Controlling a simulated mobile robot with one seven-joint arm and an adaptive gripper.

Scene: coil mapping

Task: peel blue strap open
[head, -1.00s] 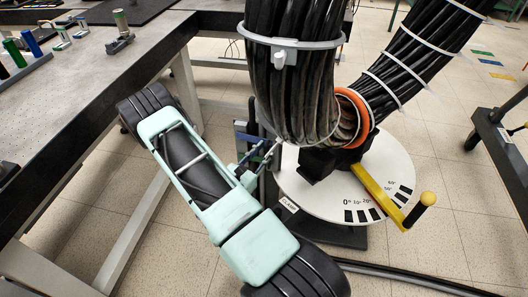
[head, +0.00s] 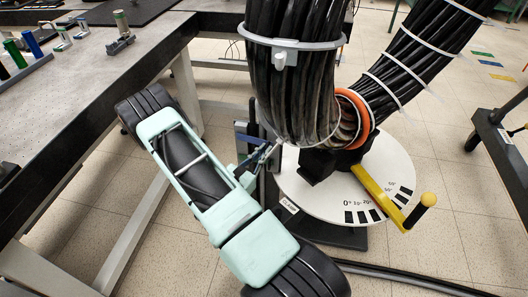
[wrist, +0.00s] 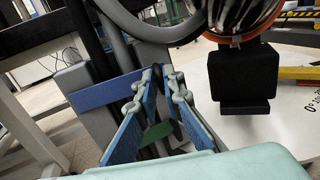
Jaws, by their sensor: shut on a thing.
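The blue strap (wrist: 108,92) shows in the wrist view as a flat band left of my gripper. It runs across a dark upright post, and its right end meets the fingertips. In the head view a small part of the strap (head: 247,138) shows at the post, behind my arm. My gripper (wrist: 168,76) has pale green fingers with blue inner pads. Its tips are close together, shut on the strap end. In the head view my gripper (head: 272,150) is beside the post, under the big black cable bundle. The exact grip is partly hidden by the fingers.
The black cable bundle (head: 290,95) hangs just above and right of my gripper. A white round plate (head: 325,200) with degree marks and a yellow crank (head: 382,198) stands to the right. A workbench (head: 95,70) is at the left. A green piece (wrist: 157,131) shows between the fingers.

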